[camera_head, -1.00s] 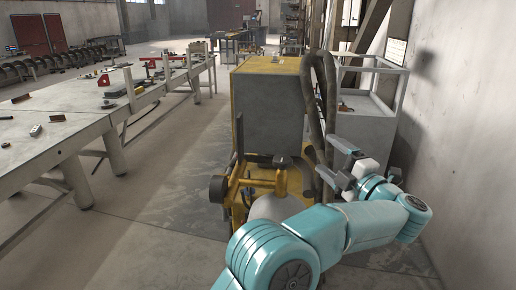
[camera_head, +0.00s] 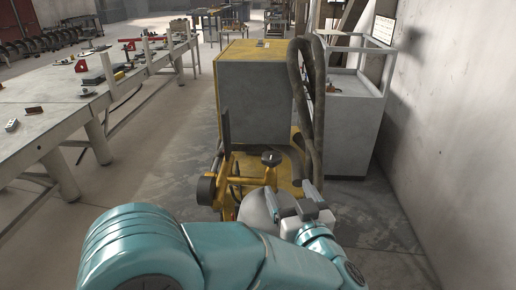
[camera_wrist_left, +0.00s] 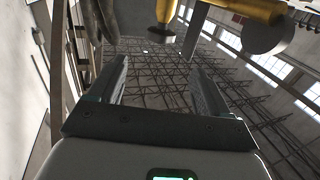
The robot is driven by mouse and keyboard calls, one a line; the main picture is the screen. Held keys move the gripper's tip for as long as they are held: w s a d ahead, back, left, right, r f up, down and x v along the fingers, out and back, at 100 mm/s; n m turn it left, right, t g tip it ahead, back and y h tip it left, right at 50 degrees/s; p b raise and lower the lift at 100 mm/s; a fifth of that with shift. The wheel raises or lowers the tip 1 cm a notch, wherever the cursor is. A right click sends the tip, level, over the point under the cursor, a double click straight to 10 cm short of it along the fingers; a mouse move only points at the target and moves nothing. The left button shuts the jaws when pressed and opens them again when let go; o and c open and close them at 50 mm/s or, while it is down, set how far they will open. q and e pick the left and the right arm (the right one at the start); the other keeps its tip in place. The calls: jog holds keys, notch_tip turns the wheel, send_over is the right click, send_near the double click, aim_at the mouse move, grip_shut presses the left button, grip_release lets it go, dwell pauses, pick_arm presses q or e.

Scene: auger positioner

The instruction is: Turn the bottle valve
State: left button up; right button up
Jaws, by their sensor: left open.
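The knob also shows in the left wrist view (camera_wrist_left: 160,33), upside down near the top. My left gripper (camera_head: 294,195) is beside the bottle on its right, below the knob in the picture. Its jaws are open, and in the left wrist view (camera_wrist_left: 158,82) the space between the fingers is empty. My right gripper is not in view.
A grey and yellow cabinet (camera_head: 262,100) stands behind the bottle, with thick dark hoses (camera_head: 314,110) on its right. A yellow pipe with a dark round end (camera_head: 206,190) is left of the bottle. A long workbench (camera_head: 40,130) stands left; a wall (camera_head: 450,150) stands right.

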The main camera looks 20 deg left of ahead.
aim_at(269, 152)
pick_arm(q)
jog(key=p+x, duration=0.3)
jog(key=x, duration=1.3)
jog(key=shift+s+r, duration=0.1)
jog(key=shift+s, duration=0.05)
jog(key=c, duration=0.9)
